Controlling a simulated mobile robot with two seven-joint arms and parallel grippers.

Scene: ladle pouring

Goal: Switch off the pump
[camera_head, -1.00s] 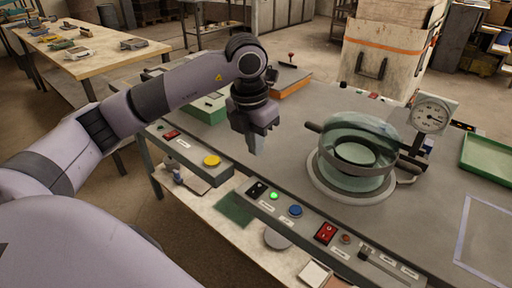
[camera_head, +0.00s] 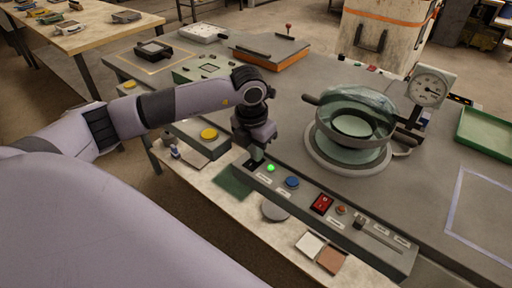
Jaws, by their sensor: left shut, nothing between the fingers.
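My left gripper (camera_head: 256,158) is shut and empty, with its fingertips down at the left end of the front control panel (camera_head: 390,254). It is over a black switch there and hides most of it. I cannot tell whether the fingertips touch the switch. Just right of them a green lamp (camera_head: 271,168) is lit, followed by a blue button (camera_head: 292,182), a red rocker switch (camera_head: 321,204) and a small red button (camera_head: 341,210). The panel labels are too small to read. My right gripper is not in view.
A second panel with a yellow button (camera_head: 209,134) lies left of the gripper. A green tray (camera_head: 488,136) is at the right.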

